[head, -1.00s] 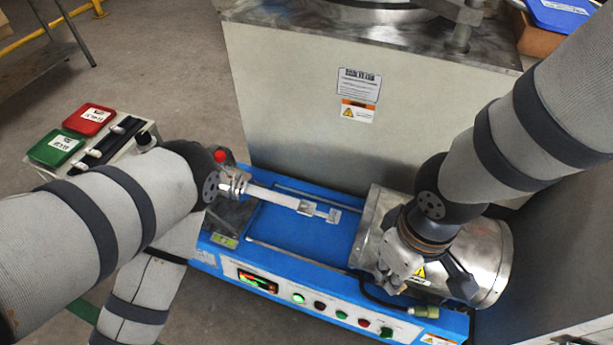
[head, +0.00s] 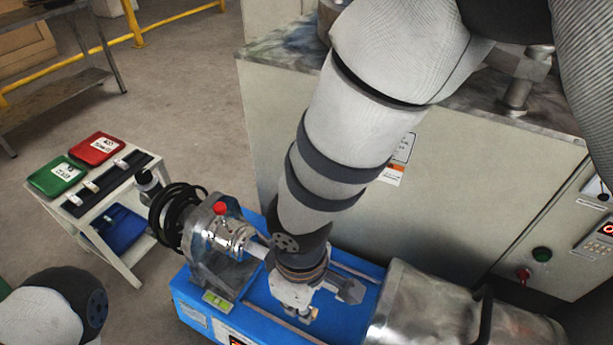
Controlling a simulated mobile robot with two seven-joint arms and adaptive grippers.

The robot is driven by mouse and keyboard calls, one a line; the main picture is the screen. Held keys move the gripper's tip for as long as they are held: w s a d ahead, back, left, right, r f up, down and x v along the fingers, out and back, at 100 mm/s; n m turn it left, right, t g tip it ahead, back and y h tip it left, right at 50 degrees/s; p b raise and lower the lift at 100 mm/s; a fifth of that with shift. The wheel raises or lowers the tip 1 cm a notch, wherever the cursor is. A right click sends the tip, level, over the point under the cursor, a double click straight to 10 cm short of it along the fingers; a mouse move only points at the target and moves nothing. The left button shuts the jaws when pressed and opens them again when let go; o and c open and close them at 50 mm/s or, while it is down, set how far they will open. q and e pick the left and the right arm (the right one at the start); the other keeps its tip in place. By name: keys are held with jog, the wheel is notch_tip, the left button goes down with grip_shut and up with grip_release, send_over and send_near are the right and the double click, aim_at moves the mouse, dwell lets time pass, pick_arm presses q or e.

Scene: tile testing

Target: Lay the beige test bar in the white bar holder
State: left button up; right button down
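My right gripper (head: 306,312) points down over the blue machine bed, beside the metal chuck. Its far side and most of what lies below it are hidden by my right arm, and I cannot tell its opening or whether it holds anything. A short pale rod (head: 257,249) comes out of the chuck and runs behind the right wrist. I cannot pick out a separate beige test bar or a white bar holder with certainty. My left arm shows only at the lower left, with its gripper out of view.
The blue machine (head: 262,308) carries a metal chuck (head: 232,238), a red knob (head: 219,208) and a metal drum (head: 425,310). A white stand (head: 122,262) at the left holds a green tray (head: 57,176), a red tray (head: 96,149) and a black strip. A large grey cabinet (head: 440,215) stands behind.

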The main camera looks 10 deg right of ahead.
jog(key=w+d+f+b, duration=0.2)
jog(key=w+d+f, duration=0.1)
jog(key=w+d, duration=0.15)
jog(key=b, duration=0.2)
send_over(330, 288)
notch_tip(330, 288, down, 5)
notch_tip(330, 288, down, 4)
jog(key=shift+w+d+f+b, duration=0.1)
jog(key=shift+d+f+b, duration=0.05)
jog(key=shift+b, duration=0.75)
pick_arm(q)
jog(key=shift+g, duration=0.5)
jog(key=f, duration=0.1)
jog(key=s+f, duration=0.1)
jog(key=f, duration=0.3)
jog(key=shift+s+d+f, duration=0.1)
jog(key=shift+s+d, duration=0.05)
jog(key=shift+s, duration=0.2)
pick_arm(e)
jog(key=shift+f, duration=0.45)
jog(key=c, duration=1.6)
grip_release()
jog(key=shift+f, duration=0.1)
pick_arm(q)
jog(key=shift+f, duration=0.1)
